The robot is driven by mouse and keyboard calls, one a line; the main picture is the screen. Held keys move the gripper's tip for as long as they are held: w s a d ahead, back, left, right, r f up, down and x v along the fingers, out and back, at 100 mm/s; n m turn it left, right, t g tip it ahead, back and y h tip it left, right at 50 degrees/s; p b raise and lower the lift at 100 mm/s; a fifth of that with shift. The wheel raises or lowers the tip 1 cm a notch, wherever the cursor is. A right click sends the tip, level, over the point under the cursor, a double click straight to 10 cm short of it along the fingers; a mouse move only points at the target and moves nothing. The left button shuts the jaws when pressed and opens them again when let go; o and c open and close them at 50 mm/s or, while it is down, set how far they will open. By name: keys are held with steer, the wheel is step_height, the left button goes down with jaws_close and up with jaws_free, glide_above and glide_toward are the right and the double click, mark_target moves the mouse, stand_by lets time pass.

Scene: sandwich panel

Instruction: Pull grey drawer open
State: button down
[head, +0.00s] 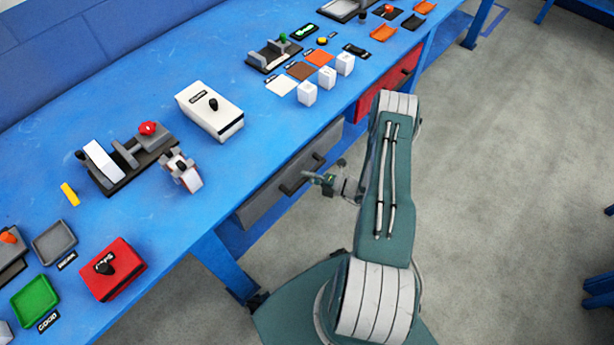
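The grey drawer (262,208) sits under the front edge of the blue workbench, left of my arm, and looks shut or nearly so. Its dark bar handle (302,176) stands out from the front. My gripper (314,179) is small in the head view, just right of the handle and pointing at it. Its fingertips look close to the handle; I cannot tell whether they touch it.
The blue workbench (130,235) carries a white box (210,110), a red box (113,270), a dark fixture and several small parts. A red drawer (383,85) is farther right under it. A blue bench leg (222,268) stands left of my base.

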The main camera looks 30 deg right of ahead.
steer(key=shift+f, duration=0.1)
steer(key=s+d, duration=0.3)
steer(key=s, duration=0.6)
steer(key=s+d, duration=0.3)
steer(key=s, duration=0.6)
steer(key=s+d, duration=0.3)
steer(key=s, duration=0.6)
steer(key=shift+s+d, duration=0.2)
steer(key=shift+d, duration=0.15)
steer(key=c, duration=0.6)
jaws_free()
steer(key=shift+d, duration=0.1)
steer(key=v, duration=1.2)
